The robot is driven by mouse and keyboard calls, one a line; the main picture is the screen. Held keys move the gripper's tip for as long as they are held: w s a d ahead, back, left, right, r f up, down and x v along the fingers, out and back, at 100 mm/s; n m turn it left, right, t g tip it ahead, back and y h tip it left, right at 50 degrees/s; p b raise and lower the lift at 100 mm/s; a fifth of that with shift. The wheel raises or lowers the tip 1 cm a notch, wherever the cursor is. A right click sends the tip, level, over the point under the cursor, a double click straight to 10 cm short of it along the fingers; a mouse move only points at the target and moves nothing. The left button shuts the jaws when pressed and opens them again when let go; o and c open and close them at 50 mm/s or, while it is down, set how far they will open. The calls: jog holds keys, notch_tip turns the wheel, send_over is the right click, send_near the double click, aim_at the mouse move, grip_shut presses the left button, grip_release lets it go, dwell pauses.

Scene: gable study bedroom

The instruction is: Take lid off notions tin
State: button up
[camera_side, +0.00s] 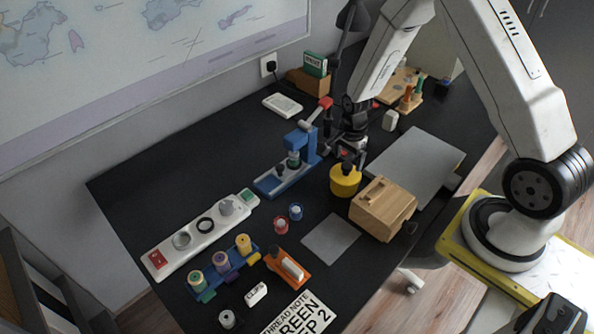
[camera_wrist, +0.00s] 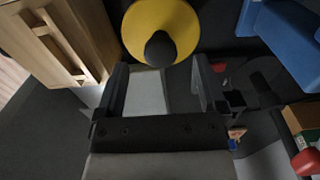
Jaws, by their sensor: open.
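The notions tin (camera_side: 345,186) is round and yellow and stands upright on the dark desk. Its yellow lid with a black knob sits on top. In the wrist view the lid (camera_wrist: 184,24) is at the top centre, with the black knob (camera_wrist: 160,49) near its lower edge. My gripper (camera_side: 348,153) points down just above the tin. In the wrist view my gripper (camera_wrist: 160,66) has its two fingers apart, with the knob between or just beyond their tips. I cannot tell how far the tips are above the lid.
A wooden box (camera_side: 382,212) stands close to the tin on the right. A blue press (camera_side: 287,172) with a red handle stands close on the left. A grey mat (camera_side: 418,165) lies behind the box. Spools and an orange holder (camera_side: 288,268) are nearer the front.

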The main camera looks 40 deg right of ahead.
aim_at(347, 165)
jog(key=shift+f, duration=1.55)
grip_shut()
jog(key=shift+r, duration=0.2)
jog(key=shift+w+r, duration=0.1)
jog(key=shift+r, duration=0.8)
jog(key=s+a+r, duration=0.3)
jog(key=s+r, duration=0.7)
jog(key=s, duration=0.3)
jog(key=shift+s+r, duration=0.4)
